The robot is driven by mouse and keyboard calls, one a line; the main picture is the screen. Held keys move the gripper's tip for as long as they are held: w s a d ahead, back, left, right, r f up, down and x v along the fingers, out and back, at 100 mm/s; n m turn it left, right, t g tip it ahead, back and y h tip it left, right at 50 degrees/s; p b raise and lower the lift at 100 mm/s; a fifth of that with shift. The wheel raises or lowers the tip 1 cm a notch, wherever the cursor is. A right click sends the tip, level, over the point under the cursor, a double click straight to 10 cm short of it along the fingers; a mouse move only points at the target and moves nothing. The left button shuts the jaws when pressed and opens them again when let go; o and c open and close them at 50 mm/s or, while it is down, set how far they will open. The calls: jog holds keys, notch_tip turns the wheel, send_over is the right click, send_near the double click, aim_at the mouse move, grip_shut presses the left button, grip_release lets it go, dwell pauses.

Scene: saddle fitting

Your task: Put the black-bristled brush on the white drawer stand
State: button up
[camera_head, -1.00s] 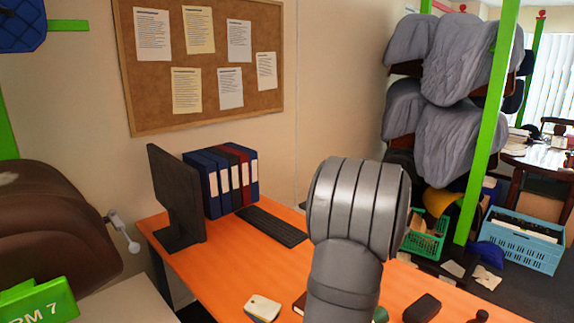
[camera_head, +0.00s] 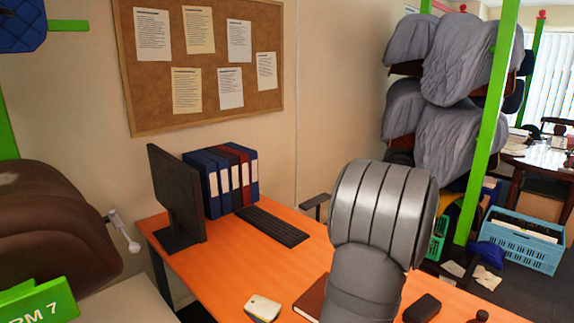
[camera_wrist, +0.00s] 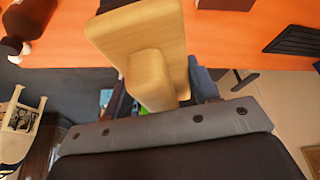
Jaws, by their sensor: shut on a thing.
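A pale wooden brush (camera_wrist: 140,45), a broad block with a rounded grip, is in the wrist view. My gripper (camera_wrist: 160,95) is shut on its grip, and the block extends up over the orange desk in that view. In the head view my thick grey arm hides the gripper and the brush. I cannot make out the white drawer stand for certain; a pale flat surface (camera_head: 125,300) shows at the lower left of the head view.
The orange desk (camera_head: 225,278) holds a monitor (camera_head: 177,195), a keyboard (camera_head: 262,226), binders (camera_head: 222,180), a brown notebook (camera_head: 312,297), a small white-topped item (camera_head: 263,307) and a black item (camera_head: 422,307). A brown saddle (camera_head: 55,225) stands at the left. The desk's middle is clear.

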jog(key=a+f+n+y, duration=0.15)
jog(key=a+f, duration=0.35)
jog(key=a, duration=0.6)
jog(key=s+a+f+n, duration=0.1)
jog(key=a+f+n, duration=0.1)
jog(key=a+f, duration=0.6)
jog(key=a+f+n, duration=0.1)
jog(key=a+f, duration=0.2)
jog(key=a, duration=1)
jog(key=w+d+m, duration=0.1)
jog(key=w+d, duration=0.1)
jog(key=d, duration=0.3)
jog(key=w+d+m+h, duration=0.1)
jog(key=w+d, duration=0.2)
jog(key=d, duration=0.3)
jog(key=w+d+r+m, duration=0.1)
jog(key=w+d+m, duration=0.1)
jog(key=d, duration=0.4)
jog(key=shift+w+d, duration=0.2)
jog(key=shift+w, duration=0.5)
jog(key=w+d+m+h, duration=0.15)
jog(key=d+m, duration=0.35)
jog(key=d, duration=1.7)
jog(key=shift+g, duration=0.4)
jog(key=f, duration=0.9)
jog(key=shift+s+a, duration=0.25)
jog(key=o, duration=1.2)
jog(key=shift+f, duration=0.1)
